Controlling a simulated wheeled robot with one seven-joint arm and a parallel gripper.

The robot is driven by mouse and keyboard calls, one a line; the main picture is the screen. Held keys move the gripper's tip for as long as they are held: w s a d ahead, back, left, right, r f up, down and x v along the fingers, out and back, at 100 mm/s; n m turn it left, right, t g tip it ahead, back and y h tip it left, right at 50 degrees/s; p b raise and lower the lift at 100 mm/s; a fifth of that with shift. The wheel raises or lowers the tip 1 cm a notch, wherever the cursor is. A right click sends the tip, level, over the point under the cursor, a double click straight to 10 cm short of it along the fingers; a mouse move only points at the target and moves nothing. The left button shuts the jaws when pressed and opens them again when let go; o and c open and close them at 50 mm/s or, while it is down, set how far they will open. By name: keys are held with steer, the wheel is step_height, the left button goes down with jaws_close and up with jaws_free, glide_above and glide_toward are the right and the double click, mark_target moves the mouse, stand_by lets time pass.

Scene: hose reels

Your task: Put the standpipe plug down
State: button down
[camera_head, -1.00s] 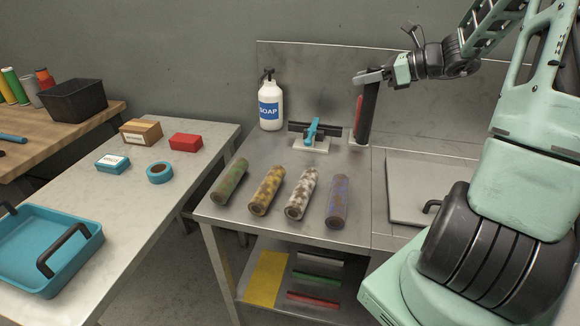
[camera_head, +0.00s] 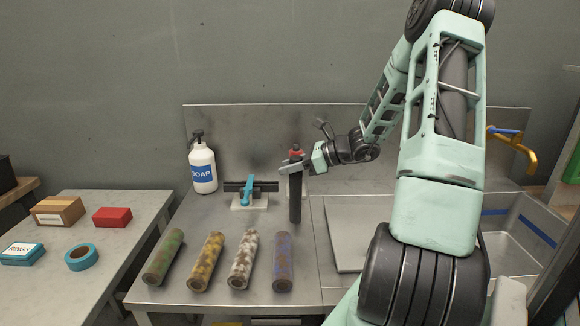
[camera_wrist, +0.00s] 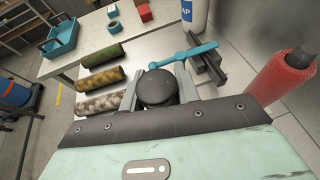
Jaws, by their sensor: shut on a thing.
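The standpipe plug (camera_head: 295,203) is a long dark upright cylinder above the steel counter, right of the blue-handled valve (camera_head: 248,190). My gripper (camera_head: 291,167) is shut on its upper end. In the wrist view its round black top (camera_wrist: 156,88) sits between my two fingers (camera_wrist: 157,95). I cannot tell if its lower end touches the counter. A red, dark-topped post (camera_head: 296,153) stands close behind the plug, mostly hidden by it. In the wrist view this red post (camera_wrist: 283,78) is apart from the plug.
Several mottled rolls (camera_head: 207,262) lie at the counter's front left. A soap bottle (camera_head: 203,168) stands at the back left. A flat panel (camera_head: 345,235) and a sink (camera_head: 515,235) lie to the right. Bare counter (camera_head: 265,218) lies between the valve and rolls.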

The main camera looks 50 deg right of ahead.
steer(key=shift+f, duration=0.1)
steer(key=c, duration=1)
jaws_free()
steer(key=b+v, duration=0.1)
steer(key=v, duration=1.1)
steer(key=shift+d, duration=0.1)
steer(key=shift+s, duration=0.1)
